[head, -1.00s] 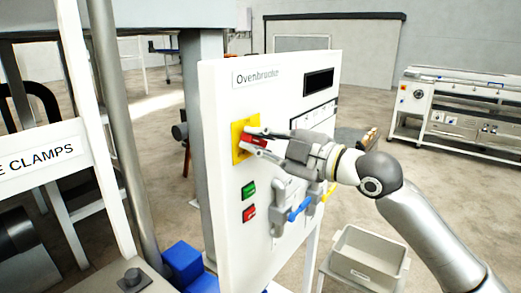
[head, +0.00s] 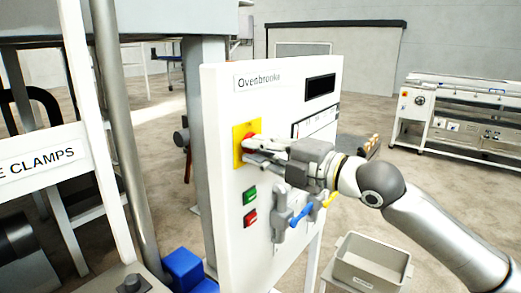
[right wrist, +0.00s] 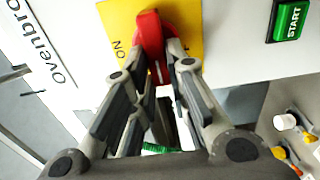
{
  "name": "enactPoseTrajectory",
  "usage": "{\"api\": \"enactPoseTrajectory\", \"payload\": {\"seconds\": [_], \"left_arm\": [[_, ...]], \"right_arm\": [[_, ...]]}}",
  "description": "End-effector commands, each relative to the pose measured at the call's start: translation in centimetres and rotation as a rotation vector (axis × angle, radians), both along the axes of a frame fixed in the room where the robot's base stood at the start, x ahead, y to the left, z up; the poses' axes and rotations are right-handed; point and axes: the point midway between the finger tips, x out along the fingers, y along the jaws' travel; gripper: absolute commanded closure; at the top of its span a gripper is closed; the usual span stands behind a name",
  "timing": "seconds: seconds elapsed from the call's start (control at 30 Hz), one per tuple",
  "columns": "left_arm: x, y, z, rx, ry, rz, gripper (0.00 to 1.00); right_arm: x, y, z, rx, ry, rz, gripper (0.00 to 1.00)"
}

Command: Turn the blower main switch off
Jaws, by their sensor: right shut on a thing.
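The blower main switch is a red rotary handle (head: 249,142) on a yellow plate (head: 238,160), mounted on the white panel labelled Ovenbrooke. In the right wrist view the red handle (right wrist: 151,40) runs roughly up and down the picture, with the word ON on the yellow plate (right wrist: 119,22) to its left. My right gripper (head: 255,152) is at the plate; in the wrist view its fingertips (right wrist: 157,58) are closed around the handle's near end. The fingers hide part of the handle and plate. My left gripper is not in view.
A green START button (head: 249,194) and a red button (head: 250,217) sit below the switch. Grey levers with blue (head: 300,214) and yellow grips are beneath my right gripper. A grey bin (head: 371,264) stands at lower right. A white machine (head: 455,115) stands farther back.

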Motion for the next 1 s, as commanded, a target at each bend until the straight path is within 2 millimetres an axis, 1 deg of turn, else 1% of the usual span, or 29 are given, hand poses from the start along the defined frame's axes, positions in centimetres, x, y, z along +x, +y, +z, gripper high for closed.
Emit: {"api": "enactPoseTrajectory", "payload": {"seconds": [0.33,0.37,0.5,0.83,1.0], "left_arm": [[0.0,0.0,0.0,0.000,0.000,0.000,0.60],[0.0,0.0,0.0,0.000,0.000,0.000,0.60],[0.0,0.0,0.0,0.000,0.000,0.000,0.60],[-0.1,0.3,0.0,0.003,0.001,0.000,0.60],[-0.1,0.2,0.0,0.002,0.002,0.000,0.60]], "right_arm": [[0.0,0.1,-0.2,-0.008,-0.004,0.001,1.00],[0.0,0.1,-0.2,-0.009,-0.004,0.000,0.82],[0.0,0.0,-0.2,-0.007,-0.003,0.000,0.64],[0.0,-0.1,-0.1,-0.005,-0.003,0.000,0.63],[-0.7,-1.2,-0.1,-0.005,-0.003,-0.002,0.63]]}}
